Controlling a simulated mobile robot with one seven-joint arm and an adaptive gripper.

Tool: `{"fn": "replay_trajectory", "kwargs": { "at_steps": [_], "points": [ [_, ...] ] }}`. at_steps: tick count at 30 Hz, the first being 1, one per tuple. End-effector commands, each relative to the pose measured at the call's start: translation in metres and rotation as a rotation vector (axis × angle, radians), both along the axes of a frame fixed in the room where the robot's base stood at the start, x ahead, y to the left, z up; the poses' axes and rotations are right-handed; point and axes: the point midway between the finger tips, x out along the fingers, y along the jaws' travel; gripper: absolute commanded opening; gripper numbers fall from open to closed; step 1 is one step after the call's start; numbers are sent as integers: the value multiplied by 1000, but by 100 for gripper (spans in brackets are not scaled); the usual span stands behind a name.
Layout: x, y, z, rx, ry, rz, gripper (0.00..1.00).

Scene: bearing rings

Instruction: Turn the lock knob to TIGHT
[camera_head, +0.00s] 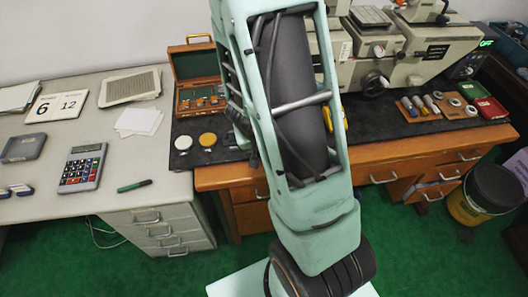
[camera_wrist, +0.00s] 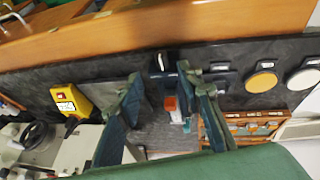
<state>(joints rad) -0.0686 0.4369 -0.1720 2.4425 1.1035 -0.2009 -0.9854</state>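No knob with a readable TIGHT mark shows in either view, so I cannot tell for sure which part is the lock knob. In the wrist view a small dark stand with a pale upright part (camera_wrist: 162,64) sits on the black mat just past my fingertips. A small orange-red part (camera_wrist: 170,103) shows between the fingers, lower in the picture. My gripper (camera_wrist: 162,84) is open, with its two fingers apart and nothing visibly held. I cannot tell whether a finger touches anything. In the head view my arm hides the gripper and the spot under it.
A yellow device (camera_wrist: 76,98) lies left in the wrist view. A yellow disc (camera_wrist: 262,82), a white disc (camera_wrist: 303,78) and an open wooden case (camera_head: 197,66) are near. A measuring machine (camera_head: 430,52) stands behind right. The grey desk (camera_head: 60,225) is at left.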

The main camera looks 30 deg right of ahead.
Motion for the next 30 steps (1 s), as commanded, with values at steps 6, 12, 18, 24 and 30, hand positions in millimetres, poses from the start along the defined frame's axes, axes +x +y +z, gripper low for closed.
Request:
{"fn": "replay_trajectory", "kwargs": {
  "at_steps": [6, 12, 18, 24, 30],
  "points": [
    [12, -10, -40, 3, 0, -2, 34],
    [22, -18, -65, 2, 0, 0, 34],
    [28, -22, -77, 3, 0, 1, 34],
    [29, -23, -79, 2, -1, 1, 34],
    [29, -23, -79, 2, -1, 1, 26]
  ]
}}
